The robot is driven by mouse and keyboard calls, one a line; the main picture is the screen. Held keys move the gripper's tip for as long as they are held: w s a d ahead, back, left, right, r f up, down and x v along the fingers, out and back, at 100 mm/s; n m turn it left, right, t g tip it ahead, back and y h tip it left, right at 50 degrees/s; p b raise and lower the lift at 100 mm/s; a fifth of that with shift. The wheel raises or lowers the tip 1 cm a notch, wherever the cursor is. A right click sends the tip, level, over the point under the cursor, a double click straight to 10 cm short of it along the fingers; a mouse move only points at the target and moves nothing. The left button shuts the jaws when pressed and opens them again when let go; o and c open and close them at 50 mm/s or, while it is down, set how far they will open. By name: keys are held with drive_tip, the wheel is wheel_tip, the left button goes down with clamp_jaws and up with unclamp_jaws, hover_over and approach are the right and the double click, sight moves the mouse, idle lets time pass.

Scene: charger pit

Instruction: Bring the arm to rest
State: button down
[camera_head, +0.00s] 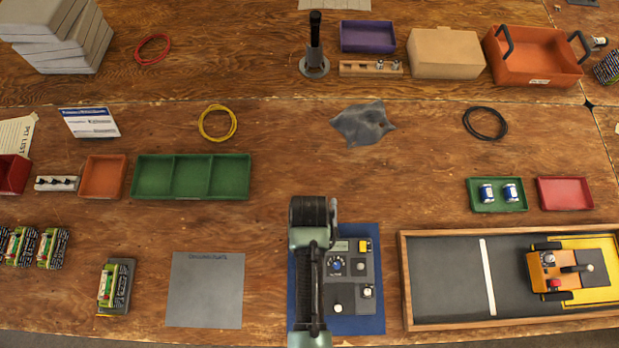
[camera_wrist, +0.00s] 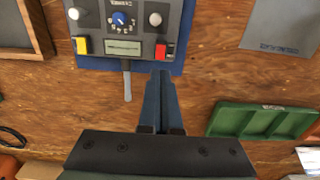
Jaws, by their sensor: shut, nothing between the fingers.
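My arm (camera_head: 311,270) reaches up from the bottom edge in the head view and covers the left part of the charger. My gripper's fingers show in the wrist view (camera_wrist: 161,78); they are together, with nothing between them. The fingertips appear near the edge of the blue mat (camera_wrist: 185,62), and I cannot tell their height above the table. The charger (camera_head: 350,282) is a dark box with a blue dial, knobs and a yellow switch, on that mat. In the wrist view it (camera_wrist: 130,30) also shows a red switch.
A grey cooling plate (camera_head: 206,290) lies left of the charger. A wooden-framed track (camera_head: 402,270) with a yellow and orange vehicle (camera_head: 565,275) is at the right. A green divided tray (camera_head: 191,198) is at the left. Bare table surrounds the grey cloth (camera_head: 362,123) behind my arm.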

idle(0.6)
drive_tip(key=w+r+t+b, duration=0.2)
drive_tip(key=w+r+t, duration=0.6)
drive_tip(key=w+r, duration=0.95)
drive_tip(key=w+r+t+b, duration=0.1)
drive_tip(key=w+r+t, duration=0.25)
drive_tip(key=r, duration=0.45)
drive_tip(key=w+r+t, duration=0.2)
drive_tip(key=w+r, duration=0.3)
drive_tip(key=r, duration=0.4)
drive_tip(key=s+r+t+b, duration=0.3)
drive_tip(key=r+t, duration=0.5)
drive_tip(key=r, duration=1.7)
drive_tip(key=s+r+t, duration=0.6)
drive_tip(key=s+r, duration=0.7)
drive_tip(key=r, duration=0.1)
drive_tip(key=shift+s+r, duration=0.25)
drive_tip(key=shift+r, duration=0.1)
drive_tip(key=shift+d, duration=0.1)
